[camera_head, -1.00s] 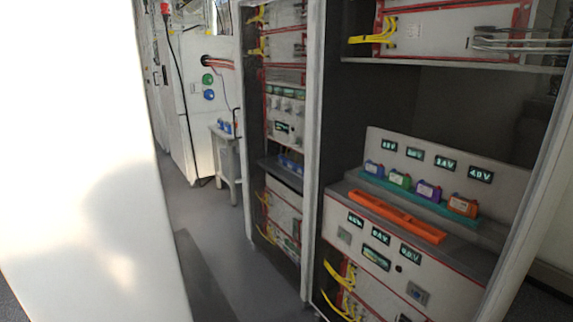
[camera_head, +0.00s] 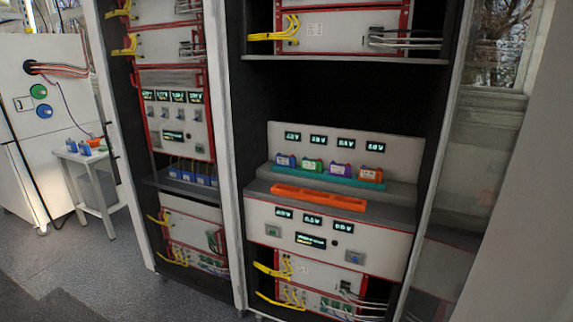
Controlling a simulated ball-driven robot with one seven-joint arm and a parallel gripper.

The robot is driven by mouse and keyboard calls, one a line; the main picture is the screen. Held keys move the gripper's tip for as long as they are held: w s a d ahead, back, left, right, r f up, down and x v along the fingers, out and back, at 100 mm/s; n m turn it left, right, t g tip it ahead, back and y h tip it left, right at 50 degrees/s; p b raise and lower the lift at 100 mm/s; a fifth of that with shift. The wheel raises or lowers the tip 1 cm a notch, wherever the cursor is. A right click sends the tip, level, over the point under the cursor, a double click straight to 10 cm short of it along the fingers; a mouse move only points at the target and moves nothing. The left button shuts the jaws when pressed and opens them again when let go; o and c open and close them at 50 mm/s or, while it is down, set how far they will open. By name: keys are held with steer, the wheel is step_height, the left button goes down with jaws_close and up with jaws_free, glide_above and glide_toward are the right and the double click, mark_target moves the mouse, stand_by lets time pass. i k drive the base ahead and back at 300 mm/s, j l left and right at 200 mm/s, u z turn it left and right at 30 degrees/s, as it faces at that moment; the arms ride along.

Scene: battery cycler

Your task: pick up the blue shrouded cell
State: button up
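The blue shrouded cell (camera_head: 286,161) is the leftmost in a row on a teal tray (camera_head: 343,180) inside the right-hand rack. To its right stand a green cell (camera_head: 312,166), a purple cell (camera_head: 340,169) and an orange-red cell (camera_head: 369,173). Small lit displays are on the panel behind them. My gripper is not in view.
An empty-looking orange tray (camera_head: 318,197) lies in front of the cells on the rack's shelf. Rack posts (camera_head: 222,150) bound the bay. A white stool (camera_head: 90,185) with blue items stands at the left. The grey floor (camera_head: 85,265) at lower left is clear.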

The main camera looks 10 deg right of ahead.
mark_target(284, 160)
steer(key=k+u, duration=0.1)
steer(key=u, duration=0.7)
steer(key=i+u, duration=0.1)
steer(key=u, duration=0.4)
steer(key=i+j+u, duration=0.15)
steer(key=j, duration=0.15)
steer(key=i+j+u, duration=0.4)
steer(key=i+j, duration=0.7)
steer(key=i+l+z, duration=0.1)
steer(key=i+z, duration=0.7)
steer(key=z, duration=0.2)
steer(key=i+j+z, duration=0.2)
steer(key=i+z, duration=0.3)
steer(key=k, duration=0.1)
